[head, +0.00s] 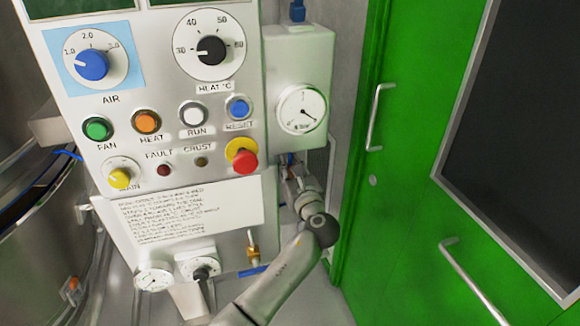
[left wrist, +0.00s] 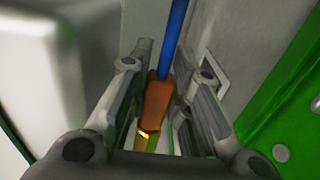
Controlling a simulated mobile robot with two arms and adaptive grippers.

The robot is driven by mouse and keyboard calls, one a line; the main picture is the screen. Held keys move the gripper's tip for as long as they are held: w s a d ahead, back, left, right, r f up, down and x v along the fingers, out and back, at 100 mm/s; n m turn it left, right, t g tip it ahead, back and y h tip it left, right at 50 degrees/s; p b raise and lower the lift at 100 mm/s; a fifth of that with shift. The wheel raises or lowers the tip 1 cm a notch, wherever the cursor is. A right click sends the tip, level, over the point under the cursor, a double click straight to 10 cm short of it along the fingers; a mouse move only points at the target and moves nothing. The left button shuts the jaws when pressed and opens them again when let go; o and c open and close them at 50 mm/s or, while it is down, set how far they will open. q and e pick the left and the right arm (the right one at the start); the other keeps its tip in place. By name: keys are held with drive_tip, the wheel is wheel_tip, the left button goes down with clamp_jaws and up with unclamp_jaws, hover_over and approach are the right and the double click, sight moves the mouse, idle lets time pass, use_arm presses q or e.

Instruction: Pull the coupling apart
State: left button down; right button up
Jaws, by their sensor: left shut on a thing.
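The coupling (left wrist: 157,102) shows in the left wrist view as an orange-brown body between my fingers. A blue hose (left wrist: 172,38) runs from its far end, and a brassy part (left wrist: 146,138) sits at its near end. The two parts appear joined, but my gripper's palm hides the lower end. My left gripper (head: 293,174) is shut on the coupling, just below the grey box with the gauge (head: 302,108) in the head view. There the gripper mostly hides the coupling. My right gripper is not in view.
The control panel (head: 225,165) with knobs and buttons is left of my gripper; its red stop button (head: 244,162) is close by. A green door (head: 400,190) with handles stands to the right. A small brass fitting (head: 253,250) is below the panel's label.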

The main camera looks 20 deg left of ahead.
sight(291, 166)
use_arm(q)
drive_tip(key=shift+r+p, duration=2.2)
drive_tip(key=shift+r, duration=0.1)
drive_tip(key=shift+w, duration=0.1)
drive_tip(key=c, duration=1.6)
unclamp_jaws()
drive_tip(key=shift+f, duration=0.1)
drive_tip(key=shift+s+d, duration=0.2)
drive_tip(key=shift+s, duration=0.15)
drive_tip(key=v, duration=1.1)
drive_tip(key=shift+s, duration=0.15)
